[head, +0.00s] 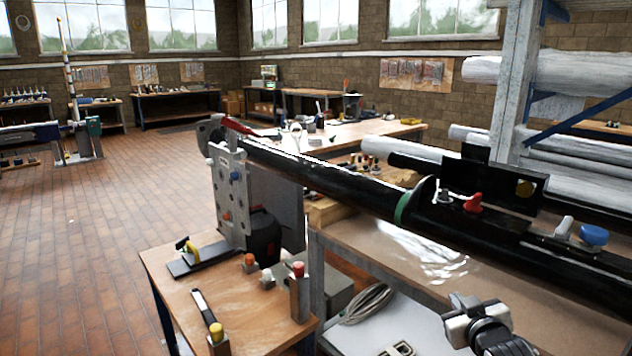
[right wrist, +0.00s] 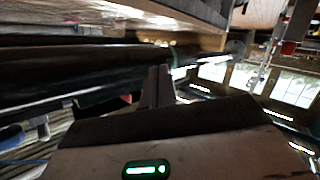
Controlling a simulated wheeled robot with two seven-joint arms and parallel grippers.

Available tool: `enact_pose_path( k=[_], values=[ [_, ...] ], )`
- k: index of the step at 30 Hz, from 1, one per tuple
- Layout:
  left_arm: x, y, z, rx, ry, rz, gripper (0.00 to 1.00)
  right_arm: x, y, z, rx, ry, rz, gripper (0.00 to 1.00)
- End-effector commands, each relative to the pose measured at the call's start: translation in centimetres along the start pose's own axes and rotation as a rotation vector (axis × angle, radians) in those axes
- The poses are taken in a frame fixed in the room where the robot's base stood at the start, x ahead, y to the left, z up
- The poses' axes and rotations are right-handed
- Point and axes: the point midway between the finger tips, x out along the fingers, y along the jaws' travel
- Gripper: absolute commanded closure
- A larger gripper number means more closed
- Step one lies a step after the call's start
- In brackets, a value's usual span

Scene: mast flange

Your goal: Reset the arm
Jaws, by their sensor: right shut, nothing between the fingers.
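My right gripper (head: 464,300) is at the lower right of the head view, in front of the bench below the long black tube. Its fingers are shut and empty; in the right wrist view the closed fingers (right wrist: 158,86) point away from the camera. The black mast tube (head: 330,178) runs from the upper left to the right edge, with a green ring (head: 403,208) around it. The gripper looks apart from the tube. The tube also seems to cross the left of the right wrist view (right wrist: 60,65), blurred. My left gripper is not in view.
A wooden table (head: 185,290) at lower left holds a grey upright fixture (head: 231,195), red- and yellow-capped posts and a dark pen-like tool (head: 203,307). A metal rack (head: 512,80) with pale rolls stands at right. The tiled floor (head: 90,220) at left is mostly clear.

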Motion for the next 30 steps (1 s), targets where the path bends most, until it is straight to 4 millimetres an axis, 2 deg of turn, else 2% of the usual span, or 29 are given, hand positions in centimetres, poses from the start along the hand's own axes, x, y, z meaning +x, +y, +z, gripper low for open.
enact_pose_path(
  k=[1,5,9,12,16,18,21,30],
  values=[
    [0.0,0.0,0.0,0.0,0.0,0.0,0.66,-1.4,-2.1,2.2,0.007,-0.027,-0.033,1.0],
    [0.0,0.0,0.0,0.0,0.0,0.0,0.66,-6.2,-7.4,7.4,0.033,-0.093,-0.12,1.0],
    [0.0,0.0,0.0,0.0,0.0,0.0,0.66,-13.5,-13.1,12.4,0.088,-0.179,-0.218,1.0],
    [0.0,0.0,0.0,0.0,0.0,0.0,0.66,-18.9,-16.2,14.7,0.137,-0.238,-0.272,1.0],
    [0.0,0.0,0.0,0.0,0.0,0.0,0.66,-24.2,-18.5,16.0,0.191,-0.296,-0.316,1.0],
    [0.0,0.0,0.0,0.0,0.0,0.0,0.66,-25.9,-19.1,16.3,0.209,-0.316,-0.328,1.0],
    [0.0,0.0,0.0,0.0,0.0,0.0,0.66,-27.1,-19.5,16.4,0.224,-0.329,-0.335,1.0],
    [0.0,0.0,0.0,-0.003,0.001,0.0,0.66,-27.4,-19.6,16.5,0.226,-0.333,-0.337,1.0]
  ],
)
